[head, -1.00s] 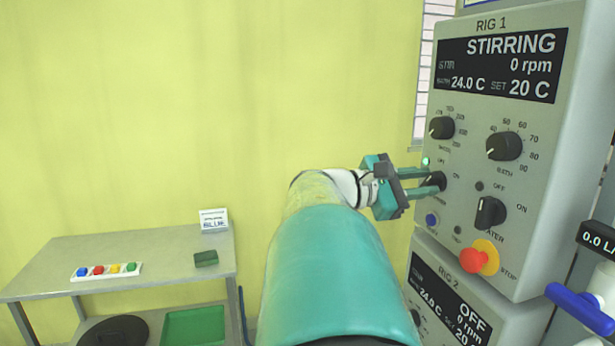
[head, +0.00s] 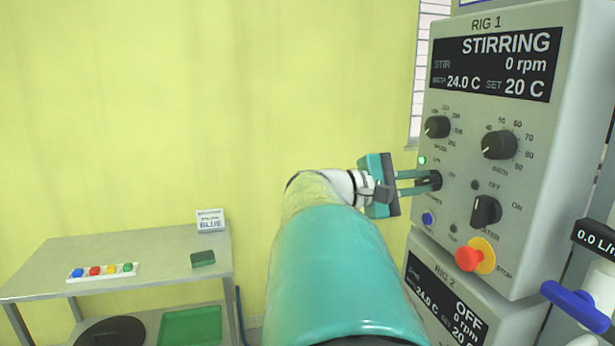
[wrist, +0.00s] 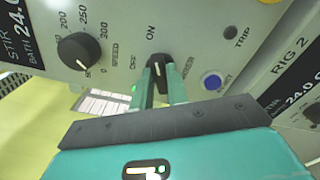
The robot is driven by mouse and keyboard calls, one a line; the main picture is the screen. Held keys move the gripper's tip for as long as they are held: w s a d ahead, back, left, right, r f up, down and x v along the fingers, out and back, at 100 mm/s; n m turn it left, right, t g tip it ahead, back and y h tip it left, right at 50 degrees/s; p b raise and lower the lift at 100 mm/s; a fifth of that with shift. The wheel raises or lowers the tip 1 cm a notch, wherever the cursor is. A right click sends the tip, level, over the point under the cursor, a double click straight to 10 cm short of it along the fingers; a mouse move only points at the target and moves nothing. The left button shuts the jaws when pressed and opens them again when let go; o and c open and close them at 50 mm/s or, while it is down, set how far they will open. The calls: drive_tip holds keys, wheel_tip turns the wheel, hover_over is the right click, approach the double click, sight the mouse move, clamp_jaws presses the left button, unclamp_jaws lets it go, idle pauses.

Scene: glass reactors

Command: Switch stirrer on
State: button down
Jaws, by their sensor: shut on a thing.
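The RIG 1 control box (head: 560,180) stands at the right of the head view. Its display (head: 490,65) reads STIRRING, 0 rpm, 24.0 C, SET 20 C. My gripper (head: 432,180) is shut on the small black stirrer switch at the box's left side. In the wrist view the switch (wrist: 157,65) sits between the two teal fingers, and its white mark points up toward the ON label. A small green lamp (head: 422,160) beside the switch is lit. The speed knob (head: 437,127) above points near 0.
The bath knob (head: 499,145), heater switch (head: 486,211), red stop button (head: 469,259) and blue button (head: 428,218) are close to my gripper. RIG 2 (head: 445,300) is below, reading OFF. A grey table (head: 130,250) stands at the left before a yellow wall.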

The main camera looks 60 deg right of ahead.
drive_tip(key=c, duration=1.4)
unclamp_jaws()
drive_tip(key=v, duration=1.3)
drive_tip(key=shift+w+a, duration=0.3)
drive_tip(key=w+a+f+n+t+y, duration=0.25)
drive_tip(key=a+f+t, duration=0.35)
drive_tip(key=a+f, duration=0.3)
drive_tip(key=w+a+f+n+t+y, duration=0.1)
drive_tip(key=w+a+f+t+y, duration=0.25)
drive_tip(key=a+f+t, duration=0.4)
drive_tip(key=w+a+f+t+y, duration=0.1)
drive_tip(key=a+f+y, duration=0.1)
drive_tip(key=a, duration=0.4)
drive_tip(key=w+a+f+t+y, duration=0.1)
drive_tip(key=a+f+y, duration=0.2)
drive_tip(key=a, duration=0.3)
drive_tip(key=w+a+f+m+t+y, duration=0.1)
drive_tip(key=a+f+t+y, duration=0.1)
drive_tip(key=a, duration=0.5)
drive_tip(key=shift+f+y, duration=0.2)
drive_tip(key=shift+y, duration=0.1)
